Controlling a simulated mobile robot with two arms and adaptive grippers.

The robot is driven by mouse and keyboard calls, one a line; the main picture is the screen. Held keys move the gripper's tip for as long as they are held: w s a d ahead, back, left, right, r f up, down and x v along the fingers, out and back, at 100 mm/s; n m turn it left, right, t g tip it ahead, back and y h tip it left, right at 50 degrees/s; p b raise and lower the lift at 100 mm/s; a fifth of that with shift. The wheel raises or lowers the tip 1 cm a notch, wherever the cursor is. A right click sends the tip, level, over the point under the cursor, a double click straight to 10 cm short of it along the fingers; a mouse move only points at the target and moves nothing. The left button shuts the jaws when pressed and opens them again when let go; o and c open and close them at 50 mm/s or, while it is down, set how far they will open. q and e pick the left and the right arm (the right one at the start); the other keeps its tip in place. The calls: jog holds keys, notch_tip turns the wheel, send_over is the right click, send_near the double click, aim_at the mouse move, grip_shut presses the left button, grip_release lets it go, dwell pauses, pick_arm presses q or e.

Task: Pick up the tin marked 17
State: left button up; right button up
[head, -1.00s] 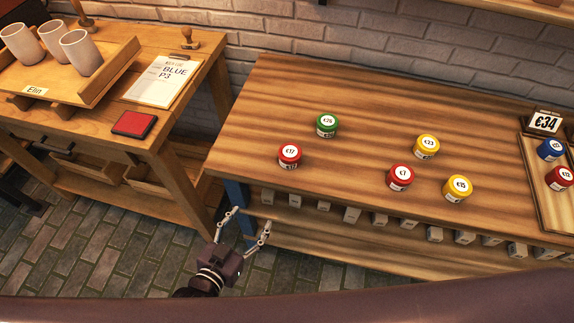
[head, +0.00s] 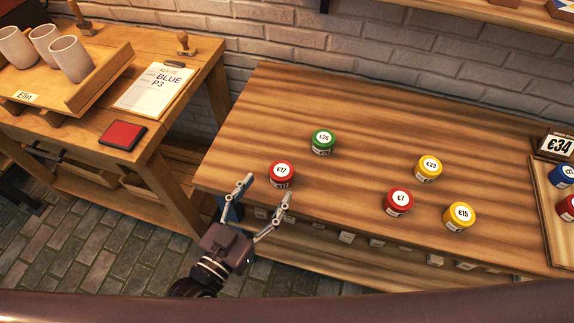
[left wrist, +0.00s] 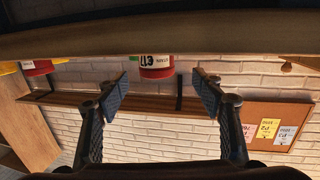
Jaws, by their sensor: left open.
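The red tin marked 17 (head: 281,174) stands near the front left edge of the wooden table (head: 330,105). My left gripper (head: 264,188) is open and empty, just in front of the table edge, with its fingers pointing up toward the tin. The gripper still looks apart from the tin. In the left wrist view, the tin (left wrist: 154,66) appears upside down, beyond and between the two open fingers (left wrist: 164,88). My right gripper is not in view.
A green tin (head: 323,142) stands just behind and right of the red tin. Yellow tins marked 23 (head: 428,169) and 15 (head: 459,217) and a red tin marked 7 (head: 398,202) stand farther right. A bench with cups (head: 70,58) and a red pad (head: 122,134) is at left.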

aim_at(275, 181)
pick_arm(q)
jog(key=shift+w+d+r, duration=0.1)
jog(key=shift+w+d, duration=0.1)
jog(key=shift+w, duration=0.15)
jog(key=x, duration=0.2)
jog(key=p+x, duration=0.1)
jog(key=x, duration=0.2)
jog(key=shift+s+d, duration=0.1)
jog(key=shift+d, duration=0.2)
jog(key=shift+w+d, duration=0.15)
jog(key=shift+w, duration=0.25)
jog(key=shift+c, duration=1)
jog(key=c, duration=1.2)
jog(key=shift+o, duration=0.2)
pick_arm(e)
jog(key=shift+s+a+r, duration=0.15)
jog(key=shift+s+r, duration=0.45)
